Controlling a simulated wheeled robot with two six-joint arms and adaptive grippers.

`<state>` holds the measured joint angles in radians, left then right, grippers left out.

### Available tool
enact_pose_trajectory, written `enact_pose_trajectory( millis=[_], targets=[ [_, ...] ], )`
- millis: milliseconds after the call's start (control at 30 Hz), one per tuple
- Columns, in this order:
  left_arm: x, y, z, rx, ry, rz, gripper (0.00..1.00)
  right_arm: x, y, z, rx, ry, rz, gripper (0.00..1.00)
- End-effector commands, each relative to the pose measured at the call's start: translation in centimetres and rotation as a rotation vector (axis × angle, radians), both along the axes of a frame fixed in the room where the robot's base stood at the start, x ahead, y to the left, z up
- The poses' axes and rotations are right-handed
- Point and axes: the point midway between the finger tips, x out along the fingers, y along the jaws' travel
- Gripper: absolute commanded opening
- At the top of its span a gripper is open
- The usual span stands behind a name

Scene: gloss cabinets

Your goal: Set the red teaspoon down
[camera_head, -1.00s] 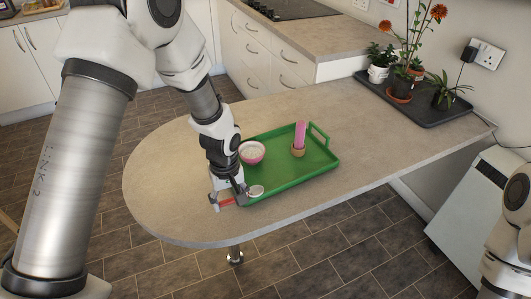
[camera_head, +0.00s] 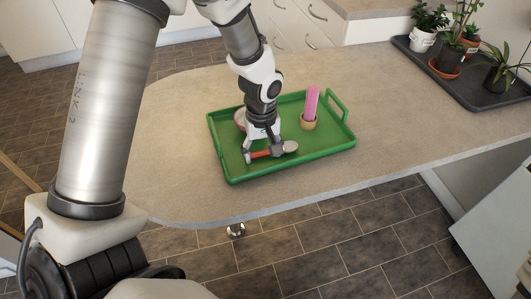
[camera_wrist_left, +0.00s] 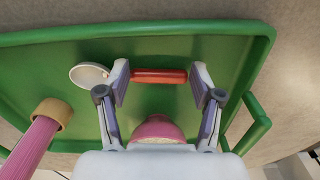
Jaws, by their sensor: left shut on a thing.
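The red teaspoon has a red handle (camera_head: 261,155) and a pale round bowl (camera_head: 290,147) pointing right. My left gripper (camera_head: 262,157) is shut on its handle, over the front left part of the green tray (camera_head: 328,146). In the left wrist view the red handle (camera_wrist_left: 160,76) lies between the fingertips, with the pale bowl (camera_wrist_left: 90,75) at the left. The spoon lies roughly level, low over the tray floor; I cannot tell whether it touches. My right gripper is not in view.
A pink bowl (camera_head: 240,117) stands on the tray behind my gripper, partly hidden. Potted plants on a dark tray (camera_head: 475,84) are far right. Front right tray floor is clear.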

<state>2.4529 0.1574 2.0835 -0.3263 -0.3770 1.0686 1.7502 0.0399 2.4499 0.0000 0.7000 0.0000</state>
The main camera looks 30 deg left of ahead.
Motion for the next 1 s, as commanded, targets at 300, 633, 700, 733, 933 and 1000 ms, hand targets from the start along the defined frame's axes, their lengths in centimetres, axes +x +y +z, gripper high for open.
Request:
enact_pose_trajectory(
  millis=[300,633,700,733,933,1000],
  targets=[
    [0.0,0.0,-0.3,0.000,0.000,-0.001,0.91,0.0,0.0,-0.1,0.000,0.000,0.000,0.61],
    [0.0,0.0,-0.1,0.000,0.000,-0.001,0.91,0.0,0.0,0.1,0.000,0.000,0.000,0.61],
    [0.0,0.0,0.5,0.000,-0.001,-0.001,0.91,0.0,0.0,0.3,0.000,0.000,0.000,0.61],
    [0.1,0.0,0.9,0.000,-0.003,-0.001,0.91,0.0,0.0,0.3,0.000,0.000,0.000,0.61],
    [0.1,0.0,5.6,0.001,-0.006,-0.001,0.91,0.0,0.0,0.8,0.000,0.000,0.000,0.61],
    [0.1,0.0,7.5,0.001,-0.006,0.000,0.91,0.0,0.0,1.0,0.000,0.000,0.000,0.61]
  ],
)
